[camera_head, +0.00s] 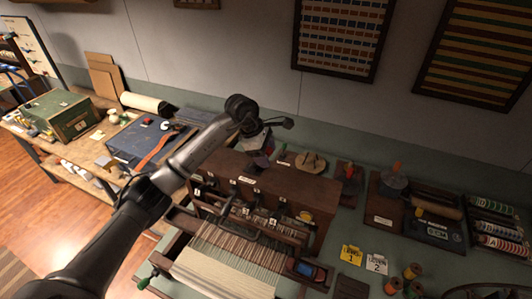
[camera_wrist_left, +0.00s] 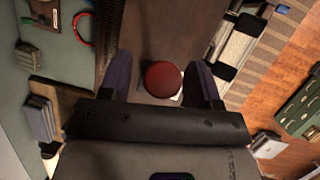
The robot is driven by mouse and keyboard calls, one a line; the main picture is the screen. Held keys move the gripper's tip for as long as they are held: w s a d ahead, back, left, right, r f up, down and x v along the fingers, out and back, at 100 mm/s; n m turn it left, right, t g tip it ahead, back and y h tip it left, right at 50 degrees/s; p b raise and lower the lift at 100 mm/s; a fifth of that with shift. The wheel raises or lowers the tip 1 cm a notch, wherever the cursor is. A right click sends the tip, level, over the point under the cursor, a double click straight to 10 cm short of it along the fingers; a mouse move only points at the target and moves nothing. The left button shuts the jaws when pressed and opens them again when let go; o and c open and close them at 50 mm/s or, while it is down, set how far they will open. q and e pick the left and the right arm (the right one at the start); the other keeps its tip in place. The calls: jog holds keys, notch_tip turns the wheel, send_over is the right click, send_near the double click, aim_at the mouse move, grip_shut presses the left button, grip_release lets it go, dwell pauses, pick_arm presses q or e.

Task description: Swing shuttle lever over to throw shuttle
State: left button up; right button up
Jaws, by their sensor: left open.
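The loom stands at the front centre in the head view, with striped cloth (camera_head: 225,260) and a dark wooden frame (camera_head: 315,190). My left gripper (camera_head: 262,158) is over the rear of that frame, partly hidden by its own wrist. In the left wrist view the left gripper (camera_wrist_left: 164,85) is open, with a round red knob (camera_wrist_left: 163,79) between its two fingers. The knob looks like a lever's end; its shaft is hidden, and I cannot tell whether the fingers touch it. A red and blue piece (camera_head: 311,271), possibly the shuttle, lies at the loom's right end. My right gripper is not in view.
Several small levers (camera_head: 245,182) line the loom's front face. Yellow and white number cards (camera_head: 363,258) and thread spools (camera_head: 412,271) lie to the right.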

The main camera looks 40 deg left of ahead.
pick_arm(q)
jog(key=shift+c, duration=0.5)
grip_shut()
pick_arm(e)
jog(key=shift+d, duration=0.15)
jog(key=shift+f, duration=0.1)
